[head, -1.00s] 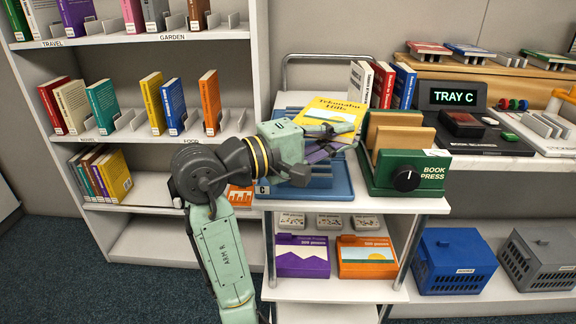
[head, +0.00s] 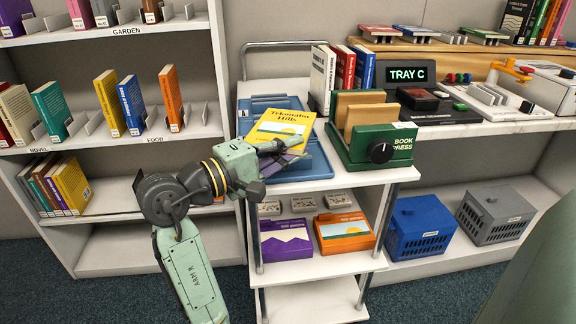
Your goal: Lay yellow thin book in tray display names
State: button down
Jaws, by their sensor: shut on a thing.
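The yellow thin book (head: 281,129), titled "Tekamaha Hills", is tilted with its cover facing up, over the blue tray area on top of the white trolley. My gripper (head: 280,157) is shut on it at its lower right edge. The display (head: 420,73) reads "TRAY C" in green. Blue trays (head: 318,165) lie on the trolley top under and around the book.
A green book press (head: 375,150) stands right of the trays. Upright white, red and blue books (head: 345,68) stand behind it. Shelves of books (head: 110,105) are at left. Blue (head: 419,229) and grey (head: 494,214) crates sit on the lower right shelf.

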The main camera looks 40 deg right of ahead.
jog(key=shift+f, duration=2.1)
jog(key=shift+f, duration=0.1)
jog(key=c, duration=2)
grip_release()
jog(key=shift+o, duration=0.2)
jog(key=a, duration=1.2)
jog(key=shift+w+b, duration=0.35)
jog(key=shift+b, duration=0.1)
